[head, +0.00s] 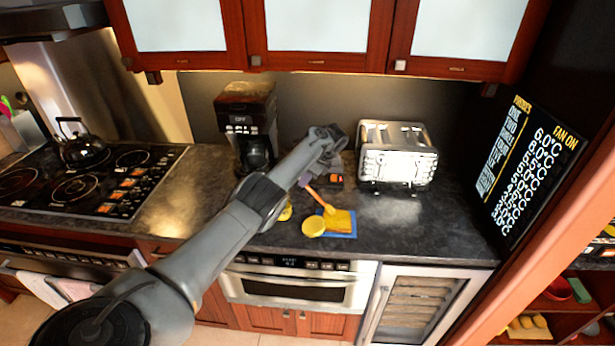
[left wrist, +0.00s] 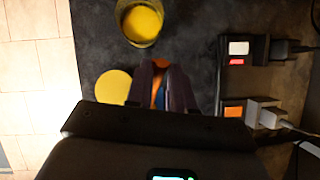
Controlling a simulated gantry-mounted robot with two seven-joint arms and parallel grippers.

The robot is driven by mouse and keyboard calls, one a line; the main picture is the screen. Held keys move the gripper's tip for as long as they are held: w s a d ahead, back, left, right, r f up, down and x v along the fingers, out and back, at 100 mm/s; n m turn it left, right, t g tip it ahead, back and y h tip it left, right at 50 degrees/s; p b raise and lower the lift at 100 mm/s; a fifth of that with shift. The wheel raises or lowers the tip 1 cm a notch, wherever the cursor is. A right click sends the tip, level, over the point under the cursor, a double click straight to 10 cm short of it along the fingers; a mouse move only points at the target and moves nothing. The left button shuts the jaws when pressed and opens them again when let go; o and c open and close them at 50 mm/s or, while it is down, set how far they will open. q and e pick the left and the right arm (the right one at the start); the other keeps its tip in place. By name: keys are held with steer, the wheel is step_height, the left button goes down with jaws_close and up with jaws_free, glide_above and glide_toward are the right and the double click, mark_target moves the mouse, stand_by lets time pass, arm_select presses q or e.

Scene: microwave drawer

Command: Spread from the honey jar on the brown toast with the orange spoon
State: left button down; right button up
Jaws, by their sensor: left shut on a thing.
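My left gripper (head: 305,181) is shut on the orange spoon (head: 318,197), holding it by its upper end with the spoon slanting down to the right. The spoon's lower end is at the toast (head: 342,222), which looks yellow on top and lies on a blue board (head: 351,235). I cannot tell whether the spoon touches it. The honey jar (head: 286,213) is left of the board, mostly hidden by my arm. In the left wrist view, the jar (left wrist: 140,23) is open with yellow inside, and orange shows between my fingers (left wrist: 163,88). My right gripper is not in view.
A round yellow disc (head: 313,227), perhaps a lid, lies at the board's left edge. A toaster (head: 396,155) stands behind to the right, a coffee maker (head: 247,125) behind to the left. Sockets with plugs (left wrist: 262,50) are near my gripper. The counter right of the board is clear.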

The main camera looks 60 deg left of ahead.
arm_select(q)
steer(key=shift+s+a+p, duration=0.25)
steer(key=shift+p, duration=0.1)
steer(key=shift+f, duration=0.1)
steer(key=shift+w+d+f+b, duration=0.1)
steer(key=shift+w+d+b, duration=0.1)
steer(key=shift+b, duration=0.4)
steer(key=shift+w+d+b, duration=0.3)
steer(key=shift+w+b, duration=0.25)
steer(key=shift+b, duration=0.7)
steer(key=shift+w+d+b, duration=0.3)
steer(key=shift+w+b, duration=0.1)
steer(key=shift+b, duration=0.6)
steer(key=shift+r, duration=0.2)
